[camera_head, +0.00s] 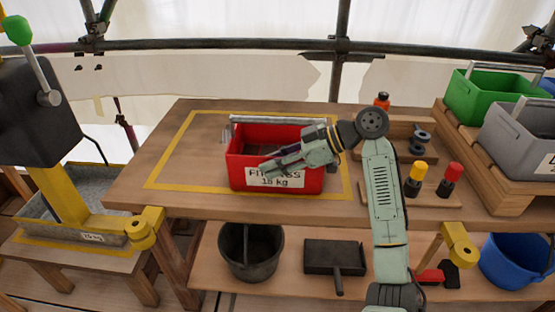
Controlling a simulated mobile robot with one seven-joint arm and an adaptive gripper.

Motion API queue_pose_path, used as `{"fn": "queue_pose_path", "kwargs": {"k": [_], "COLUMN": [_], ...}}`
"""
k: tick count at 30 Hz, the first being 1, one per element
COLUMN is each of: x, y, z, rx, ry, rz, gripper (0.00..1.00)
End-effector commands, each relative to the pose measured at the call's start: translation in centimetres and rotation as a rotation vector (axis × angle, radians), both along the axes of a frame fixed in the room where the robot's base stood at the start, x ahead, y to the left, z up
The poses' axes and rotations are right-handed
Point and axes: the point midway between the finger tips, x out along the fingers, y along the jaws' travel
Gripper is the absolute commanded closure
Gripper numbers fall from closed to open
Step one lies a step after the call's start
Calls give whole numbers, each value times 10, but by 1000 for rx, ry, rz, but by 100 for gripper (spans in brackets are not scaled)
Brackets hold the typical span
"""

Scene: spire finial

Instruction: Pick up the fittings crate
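The fittings crate (238,172) is a red open-topped box with a white label on its front reading "FITTINGS 15 kg", partly hidden by my gripper. It stands on the wooden bench inside a yellow outline. Its pale bar handle (275,119) runs along the far top edge. My gripper (266,172) is in front of and over the crate's front side, pointing left. Whether it touches the crate cannot be told. Its fingers are seen from the side, so I cannot tell whether they are open or shut.
The wooden bench (170,165) has free room left of the crate. Green (487,97) and grey (515,140) crates stand on a raised platform at right. Yellow-topped (416,177) and red-topped (450,180) tools stand on the bench. A black bucket (250,255) sits on the lower shelf.

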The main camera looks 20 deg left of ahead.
Motion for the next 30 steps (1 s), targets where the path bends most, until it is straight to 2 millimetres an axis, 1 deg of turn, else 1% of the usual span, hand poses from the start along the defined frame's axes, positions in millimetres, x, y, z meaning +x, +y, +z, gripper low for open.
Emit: {"fn": "queue_pose_path", "kwargs": {"k": [4, 15, 17, 30], "x": [0, 0, 0, 0], "y": [0, -1, 0, -1], "z": [0, 0, 0, 0], "rx": [0, 0, 0, 0], "ry": [0, 0, 0, 0], "rz": [-1, -1, -1, -1], "gripper": [72, 97, 100, 100]}}
